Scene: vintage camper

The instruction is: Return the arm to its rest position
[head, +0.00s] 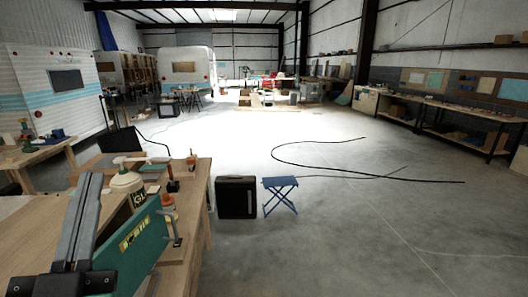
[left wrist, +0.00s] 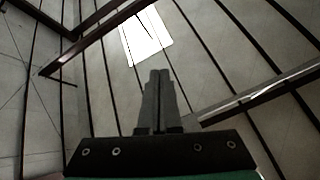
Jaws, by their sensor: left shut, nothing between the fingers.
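My left gripper (head: 87,178) is at the lower left of the head view, above the near wooden workbench. Its dark grey fingers point upward and are shut with nothing between them. The teal link of my left arm (head: 130,250) shows beside it. In the left wrist view the two fingers of the left gripper (left wrist: 159,72) meet along their length, and only the ceiling lies beyond them. My right gripper and right arm are not in view.
A black box (head: 237,197) and a blue folding stool (head: 280,193) stand on the floor. Open floor lies to the right.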

